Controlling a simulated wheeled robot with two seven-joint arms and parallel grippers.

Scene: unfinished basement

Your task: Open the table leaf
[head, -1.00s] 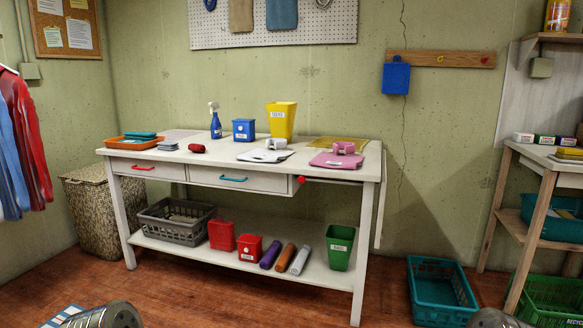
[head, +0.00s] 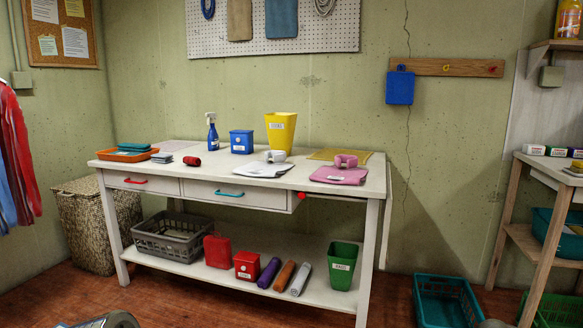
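The white table (head: 222,172) stands against the back wall. Its leaf (head: 386,216) appears as a narrow pale panel hanging down at the right end, seen nearly edge-on. A red knob (head: 302,195) sits under the top at the right of the front, beside a dark slot. Neither gripper is in view. Only small grey pieces of my arms show at the bottom edge.
The tabletop holds a yellow bin (head: 280,132), a blue box (head: 241,142), a spray bottle (head: 212,134) and pink and white weights on cloths. A teal crate (head: 445,300) stands on the floor right of the table. A wooden shelf (head: 536,244) stands farther right.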

